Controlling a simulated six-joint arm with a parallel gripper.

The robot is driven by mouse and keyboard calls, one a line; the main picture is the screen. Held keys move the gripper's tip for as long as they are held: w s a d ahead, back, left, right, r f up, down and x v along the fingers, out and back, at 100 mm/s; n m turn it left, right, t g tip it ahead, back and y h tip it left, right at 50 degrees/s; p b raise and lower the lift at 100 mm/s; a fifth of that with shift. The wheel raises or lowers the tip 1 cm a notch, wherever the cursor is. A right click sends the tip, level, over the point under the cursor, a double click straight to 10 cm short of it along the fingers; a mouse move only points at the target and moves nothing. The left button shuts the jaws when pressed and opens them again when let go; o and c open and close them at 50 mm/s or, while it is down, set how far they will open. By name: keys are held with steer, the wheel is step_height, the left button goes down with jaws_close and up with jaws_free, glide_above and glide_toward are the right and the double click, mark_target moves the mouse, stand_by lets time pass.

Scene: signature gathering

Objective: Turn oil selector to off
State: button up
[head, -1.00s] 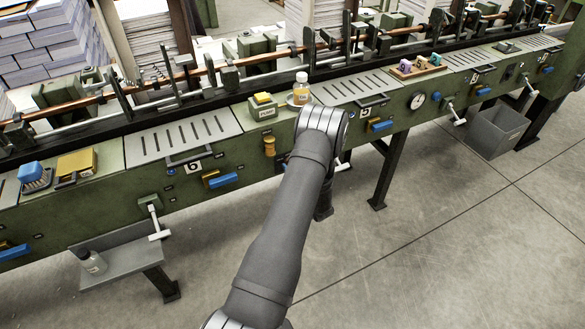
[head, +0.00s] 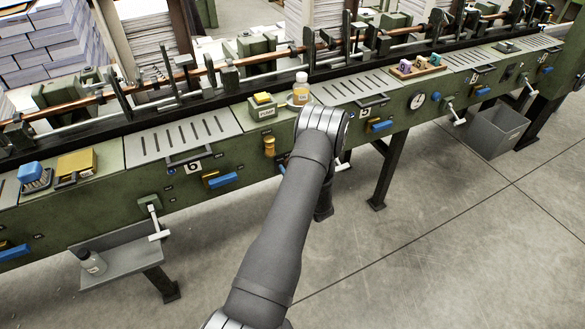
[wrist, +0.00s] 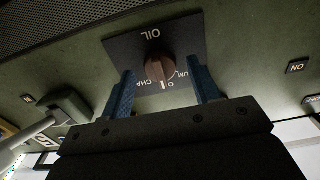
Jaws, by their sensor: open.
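The oil selector (wrist: 158,68) is a brown round knob on a dark plate lettered OIL, seen in the wrist view. Partly covered letters and a small mark lie around its lower side. I cannot tell its exact setting. My gripper (wrist: 161,72) is open, with one blue finger to the left of the knob and one to the right. Gaps show between the fingers and the knob, and nothing is held. In the head view my arm hides both the gripper and the selector.
A white-handled lever (wrist: 38,130) stands left of my gripper in the wrist view. In the head view, a bottle (head: 300,90) stands on the machine top above my wrist. A grey bin (head: 492,130) is on the floor at right. The floor in front is clear.

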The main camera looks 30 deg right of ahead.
steer(key=s, duration=1.7)
steer(key=shift+s, duration=0.15)
steer(key=w, duration=1.7)
steer(key=shift+w, duration=0.25)
steer(key=shift+s, duration=0.15)
steer(key=s, duration=1.7)
steer(key=w+m, duration=1)
steer(key=w, duration=0.7)
steer(key=shift+s, duration=2)
